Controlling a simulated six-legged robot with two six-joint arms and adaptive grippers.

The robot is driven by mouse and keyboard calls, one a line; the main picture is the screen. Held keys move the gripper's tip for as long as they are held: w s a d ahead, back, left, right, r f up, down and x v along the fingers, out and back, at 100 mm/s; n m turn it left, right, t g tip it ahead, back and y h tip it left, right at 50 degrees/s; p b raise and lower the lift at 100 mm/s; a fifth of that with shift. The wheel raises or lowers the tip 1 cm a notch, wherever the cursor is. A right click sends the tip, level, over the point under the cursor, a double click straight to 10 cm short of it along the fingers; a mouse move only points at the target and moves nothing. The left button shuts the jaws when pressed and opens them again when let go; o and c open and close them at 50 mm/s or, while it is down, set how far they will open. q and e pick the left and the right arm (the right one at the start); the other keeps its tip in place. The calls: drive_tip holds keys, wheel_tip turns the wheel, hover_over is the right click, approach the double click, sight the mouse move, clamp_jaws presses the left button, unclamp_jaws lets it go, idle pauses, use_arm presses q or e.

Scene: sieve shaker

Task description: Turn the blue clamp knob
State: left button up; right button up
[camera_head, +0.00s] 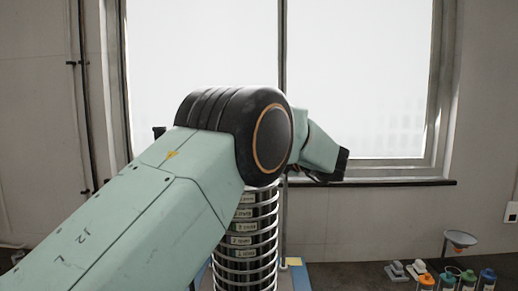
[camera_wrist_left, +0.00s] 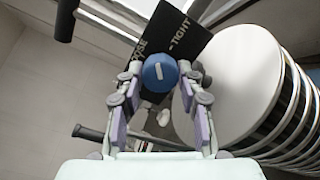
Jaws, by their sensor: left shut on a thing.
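The blue clamp knob (camera_wrist_left: 159,72), a round knob with a white mark on its face, shows in the left wrist view. My left gripper (camera_wrist_left: 163,75) is shut on it, with one lilac-padded finger at each side. A black plate (camera_wrist_left: 203,44) behind the knob carries white lettering that includes "TIGHT". The sieve stack (camera_head: 243,243) stands behind my left arm in the head view, which hides its upper part; its round pale top (camera_wrist_left: 232,82) and ringed side show at right in the left wrist view. The knob cannot be seen in the head view.
Several bottles with coloured caps (camera_head: 426,281) and a funnel (camera_head: 460,240) stand on the dark bench at the right. Small pale pieces (camera_head: 396,270) lie beside them. A black-ended bar (camera_wrist_left: 88,132) is left of my gripper. A window (camera_head: 365,80) is behind.

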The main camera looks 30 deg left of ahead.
use_arm(q)
drive_tip(key=m+p, duration=0.1)
drive_tip(key=m, duration=0.2)
drive_tip(key=shift+r+m, duration=0.15)
drive_tip(key=shift+m, duration=0.15)
drive_tip(key=shift+m+p, duration=0.35)
drive_tip(key=shift+m, duration=1.75)
drive_tip(key=shift+g, duration=0.3)
drive_tip(key=o, duration=1.2)
drive_tip(key=shift+d, duration=0.1)
drive_tip(key=v, duration=1.1)
drive_tip(key=shift+s+d, duration=0.1)
drive_tip(key=shift+d, duration=0.3)
